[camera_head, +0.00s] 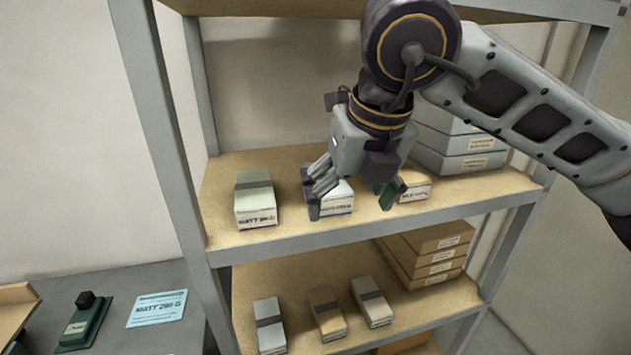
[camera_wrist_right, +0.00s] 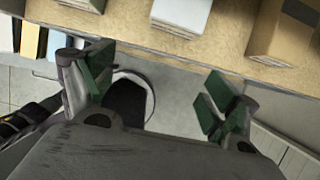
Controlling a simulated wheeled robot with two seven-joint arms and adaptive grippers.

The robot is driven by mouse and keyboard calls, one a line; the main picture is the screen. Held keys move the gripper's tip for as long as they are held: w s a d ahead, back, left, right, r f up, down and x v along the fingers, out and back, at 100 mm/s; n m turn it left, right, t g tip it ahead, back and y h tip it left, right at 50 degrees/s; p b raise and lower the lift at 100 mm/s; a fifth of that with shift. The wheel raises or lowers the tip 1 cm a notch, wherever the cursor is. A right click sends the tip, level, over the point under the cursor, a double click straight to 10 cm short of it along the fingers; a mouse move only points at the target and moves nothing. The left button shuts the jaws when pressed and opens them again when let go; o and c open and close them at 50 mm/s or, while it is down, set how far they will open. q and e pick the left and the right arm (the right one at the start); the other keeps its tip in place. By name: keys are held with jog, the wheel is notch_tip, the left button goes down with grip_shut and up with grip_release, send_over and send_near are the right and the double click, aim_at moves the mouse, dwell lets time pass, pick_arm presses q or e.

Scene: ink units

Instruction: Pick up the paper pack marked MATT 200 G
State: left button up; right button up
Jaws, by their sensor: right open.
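A white pack (camera_head: 337,207) on the upper shelf has a front label that seems to end in 200 G; its first part is hidden. My right gripper (camera_head: 352,198) is open and empty in front of it, covering most of its top. In the right wrist view, the gripper (camera_wrist_right: 158,88) has its green pads wide apart below a white pack (camera_wrist_right: 181,14) on the shelf, not touching it. A green-topped pack (camera_head: 255,200) to the left reads MATT, its number unclear. A third pack (camera_head: 416,186), right of the gripper, has a blurred label. My left gripper is not in view.
Shelf posts (camera_head: 160,130) and a top board (camera_head: 330,8) frame the upper shelf (camera_head: 230,242). White boxes (camera_head: 465,150) stand at its right. Several packs and brown boxes (camera_head: 432,255) fill the lower shelf. A blue card (camera_head: 157,308) lies on the grey table at left.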

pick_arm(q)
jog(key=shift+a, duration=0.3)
pick_arm(e)
jog(key=shift+w+d+r, duration=0.15)
jog(key=shift+w+r, duration=0.1)
jog(key=shift+w, duration=0.1)
jog(key=w+a+p, duration=0.1)
jog(key=w, duration=0.2)
jog(key=w+a, duration=0.1)
jog(key=w, duration=0.2)
jog(key=w+p, duration=0.1)
jog(key=w, duration=0.3)
jog(key=shift+a+p, duration=0.3)
jog(key=shift+a, duration=0.1)
jog(key=shift+w+a, duration=0.15)
jog(key=shift+w, duration=0.65)
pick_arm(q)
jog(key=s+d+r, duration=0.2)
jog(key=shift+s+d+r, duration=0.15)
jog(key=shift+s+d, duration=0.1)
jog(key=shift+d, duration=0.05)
